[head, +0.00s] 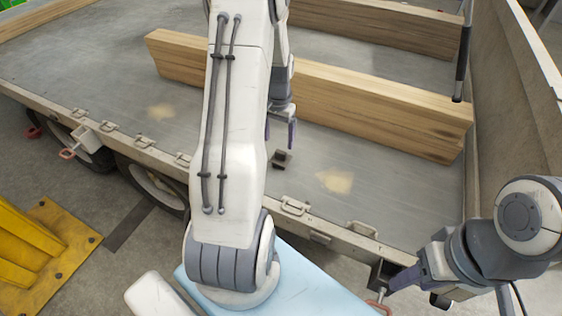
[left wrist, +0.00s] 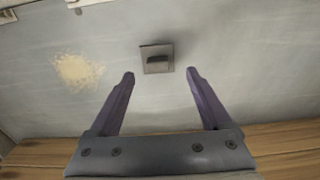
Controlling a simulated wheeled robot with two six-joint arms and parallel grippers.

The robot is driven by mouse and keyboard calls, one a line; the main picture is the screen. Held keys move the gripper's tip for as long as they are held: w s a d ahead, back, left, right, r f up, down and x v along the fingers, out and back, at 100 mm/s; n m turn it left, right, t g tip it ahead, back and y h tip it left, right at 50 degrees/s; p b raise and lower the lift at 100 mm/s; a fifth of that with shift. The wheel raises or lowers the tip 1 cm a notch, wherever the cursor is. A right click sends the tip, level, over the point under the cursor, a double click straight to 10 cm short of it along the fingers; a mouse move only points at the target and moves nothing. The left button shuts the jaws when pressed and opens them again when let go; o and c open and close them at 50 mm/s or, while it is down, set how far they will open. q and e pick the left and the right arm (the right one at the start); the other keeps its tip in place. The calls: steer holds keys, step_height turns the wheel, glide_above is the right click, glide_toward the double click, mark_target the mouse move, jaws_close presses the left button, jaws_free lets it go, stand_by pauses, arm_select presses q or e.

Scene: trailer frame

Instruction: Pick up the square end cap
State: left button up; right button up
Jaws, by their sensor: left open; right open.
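The square end cap (head: 282,158) is a small dark grey piece lying on the trailer bed (head: 390,199), just right of my left arm in the head view. In the left wrist view the end cap (left wrist: 157,58) is a square plate with a darker raised block on it. My left gripper (head: 280,133) is open above the bed. In the left wrist view its two purple fingers (left wrist: 160,74) are spread, with the cap beyond and between their tips, not gripped. My right gripper (head: 405,287) is at the lower right, outside the trailer's side rail, away from the cap.
Long wooden beams (head: 375,107) lie on the bed behind the cap. The side rail with latches (head: 294,206) runs along the near edge. A tall side panel (head: 510,110) stands at the right. Pale patches (head: 335,181) mark the bed. A yellow stand (head: 35,245) is at lower left.

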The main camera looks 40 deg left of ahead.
mark_target(281, 152)
arm_select(q)
steer(key=shift+w+d+f, duration=0.1)
steer(key=shift+w+f, duration=0.1)
steer(key=shift+f, duration=1.6)
steer(key=shift+w+f, duration=0.2)
steer(key=shift+f, duration=1.55)
jaws_close()
